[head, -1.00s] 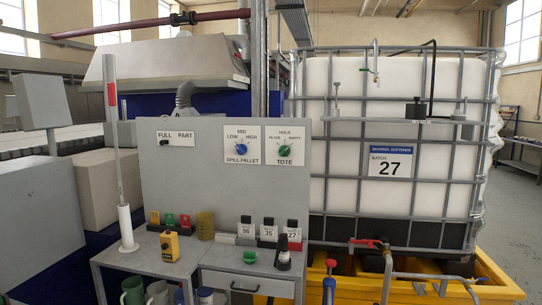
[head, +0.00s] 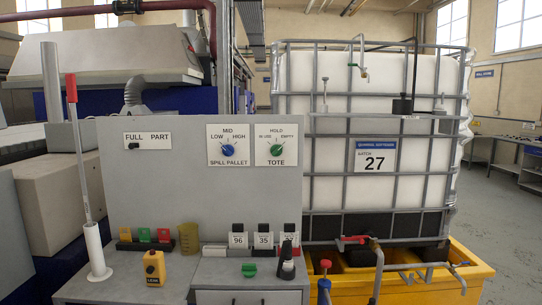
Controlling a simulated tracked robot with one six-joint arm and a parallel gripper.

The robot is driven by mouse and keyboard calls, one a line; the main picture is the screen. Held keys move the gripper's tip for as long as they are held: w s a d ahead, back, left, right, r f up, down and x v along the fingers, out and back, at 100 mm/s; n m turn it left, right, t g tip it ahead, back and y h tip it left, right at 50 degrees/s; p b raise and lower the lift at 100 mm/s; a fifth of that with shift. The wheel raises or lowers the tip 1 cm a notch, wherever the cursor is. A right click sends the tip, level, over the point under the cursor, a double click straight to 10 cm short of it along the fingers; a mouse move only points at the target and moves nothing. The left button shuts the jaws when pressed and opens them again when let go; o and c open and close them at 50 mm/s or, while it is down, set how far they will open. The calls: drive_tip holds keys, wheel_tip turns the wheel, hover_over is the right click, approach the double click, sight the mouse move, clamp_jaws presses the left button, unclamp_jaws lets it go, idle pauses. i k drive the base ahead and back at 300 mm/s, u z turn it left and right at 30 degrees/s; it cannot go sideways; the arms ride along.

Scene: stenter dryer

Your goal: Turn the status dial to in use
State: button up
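The status dial (head: 276,151) is a green round knob on a white plate marked TOTE, on the upright grey panel (head: 170,185). HOLD is printed above it, IN USE to its upper left and EMPTY to its upper right. The knob's pointer is too small to read surely. Nothing touches the knob. My gripper is not in view.
Left of it are a blue SPILL PALLET dial (head: 227,150) and a FULL/PART switch (head: 134,146). A bench (head: 130,275) below holds a yellow handset (head: 154,268), number blocks and a red-tipped rod in a white tube (head: 95,250). A caged tote (head: 370,115) stands behind, right.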

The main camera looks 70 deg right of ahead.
sight(276, 150)
drive_tip(key=z, duration=0.6)
drive_tip(key=i, duration=0.95)
drive_tip(key=z, duration=0.65)
